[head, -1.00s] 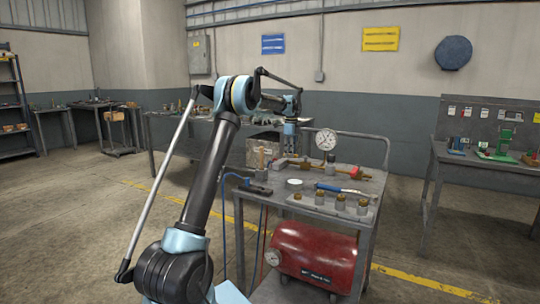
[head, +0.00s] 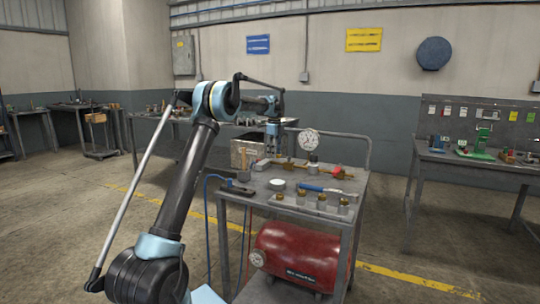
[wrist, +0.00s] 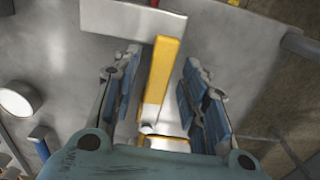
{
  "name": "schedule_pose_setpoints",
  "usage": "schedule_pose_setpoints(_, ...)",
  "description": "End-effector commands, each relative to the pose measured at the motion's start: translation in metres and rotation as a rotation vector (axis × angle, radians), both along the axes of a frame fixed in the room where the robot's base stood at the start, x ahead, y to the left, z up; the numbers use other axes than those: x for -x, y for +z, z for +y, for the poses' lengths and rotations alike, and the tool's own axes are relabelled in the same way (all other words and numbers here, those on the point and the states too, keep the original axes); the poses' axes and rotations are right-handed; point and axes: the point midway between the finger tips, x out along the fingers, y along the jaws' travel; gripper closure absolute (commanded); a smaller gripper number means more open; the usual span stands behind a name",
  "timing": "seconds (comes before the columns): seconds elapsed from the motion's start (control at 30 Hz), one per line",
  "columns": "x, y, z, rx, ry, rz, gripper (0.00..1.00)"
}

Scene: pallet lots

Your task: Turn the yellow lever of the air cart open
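The air cart (head: 346,183) stands ahead of me, with a round gauge (head: 309,140) and brass fittings on its top. The yellow lever (wrist: 160,72) shows in the wrist view as a flat yellow bar, running lengthwise between my fingers. My gripper (wrist: 154,88) is open, with one blue finger pad on each side of the lever and a visible gap on both sides. In the head view my gripper (head: 272,146) is over the back left of the cart top; the lever is too small or hidden to make out there.
A red air tank (head: 300,255) sits on the lower shelf. A blue-handled tool (head: 318,189), a white round tin (head: 277,184) and several brass fittings lie on the cart top. Benches stand behind and at the right (head: 470,162). Floor is open at left.

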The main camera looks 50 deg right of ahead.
Motion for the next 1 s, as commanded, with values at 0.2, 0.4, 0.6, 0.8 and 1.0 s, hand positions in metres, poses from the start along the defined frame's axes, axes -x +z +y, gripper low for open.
schedule_pose_setpoints(0.2, 0.0, 0.001, 0.0, 0.0, 0.001, 0.0, 0.6)
schedule_pose_setpoints(0.4, 0.0, 0.017, 0.0, 0.0, 0.001, 0.0, 0.6)
schedule_pose_setpoints(0.6, 0.001, 0.055, 0.0, 0.0, 0.001, 0.0, 0.6)
schedule_pose_setpoints(0.8, 0.002, 0.09, 0.0, 0.0, 0.0, 0.001, 0.6)
schedule_pose_setpoints(1.0, 0.002, 0.112, 0.0, 0.0, 0.0, 0.001, 0.6)
